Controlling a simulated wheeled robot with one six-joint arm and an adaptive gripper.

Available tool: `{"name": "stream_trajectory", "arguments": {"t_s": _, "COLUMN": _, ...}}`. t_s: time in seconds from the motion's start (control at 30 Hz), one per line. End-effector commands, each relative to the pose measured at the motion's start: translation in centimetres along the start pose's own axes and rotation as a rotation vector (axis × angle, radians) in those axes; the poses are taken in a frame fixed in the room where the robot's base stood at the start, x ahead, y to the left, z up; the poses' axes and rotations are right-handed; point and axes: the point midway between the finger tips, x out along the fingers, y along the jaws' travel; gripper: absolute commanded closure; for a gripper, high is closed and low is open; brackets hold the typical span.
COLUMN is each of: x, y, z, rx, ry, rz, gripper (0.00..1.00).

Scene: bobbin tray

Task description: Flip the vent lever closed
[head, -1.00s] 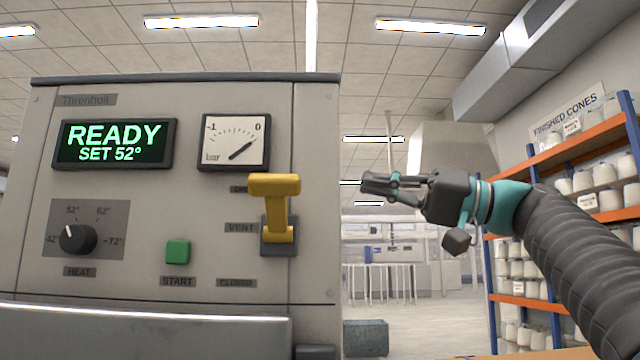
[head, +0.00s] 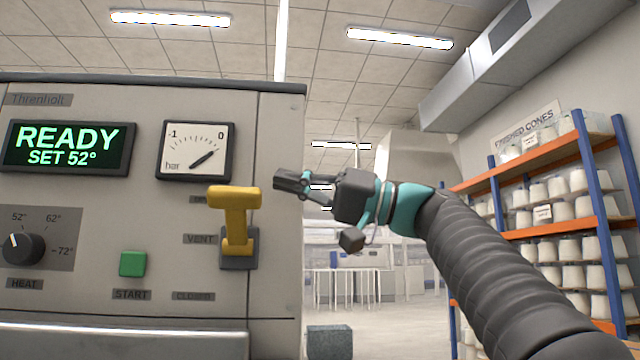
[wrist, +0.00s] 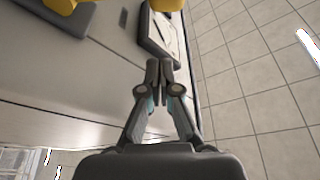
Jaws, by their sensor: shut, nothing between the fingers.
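The vent lever (head: 236,218) is a yellow T-shaped handle on a dark base at the right of the machine's panel. Its crossbar is up, above the VENT label. Yellow parts of the lever (wrist: 62,5) show cut off at the top of the wrist view. My gripper (head: 278,180) is shut and empty, its fingers pointing left. In the head view the fingertips lie just right of the lever's crossbar, with a small gap in the picture. The shut fingers (wrist: 158,70) also show in the wrist view. I cannot tell the depth gap.
The panel holds a READY display (head: 68,147), a gauge (head: 195,150), a HEAT knob (head: 24,248) and a green START button (head: 132,263). A shelf of white cones (head: 560,222) stands at the right, behind my arm.

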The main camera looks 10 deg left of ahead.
Motion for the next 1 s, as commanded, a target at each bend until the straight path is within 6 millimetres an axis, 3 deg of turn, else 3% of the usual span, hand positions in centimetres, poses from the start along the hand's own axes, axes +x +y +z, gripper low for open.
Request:
{"name": "stream_trajectory", "arguments": {"t_s": 0.13, "x": 2.7, "y": -0.2, "z": 0.0, "rx": 0.001, "ry": -0.003, "rz": -0.003, "gripper": 1.00}}
{"name": "stream_trajectory", "arguments": {"t_s": 0.5, "x": 1.1, "y": 0.0, "z": 3.3, "rx": 0.001, "ry": 0.000, "rz": 0.000, "gripper": 1.00}}
{"name": "stream_trajectory", "arguments": {"t_s": 1.0, "x": 0.7, "y": -0.1, "z": 3.8, "rx": -0.001, "ry": 0.001, "rz": 0.000, "gripper": 1.00}}
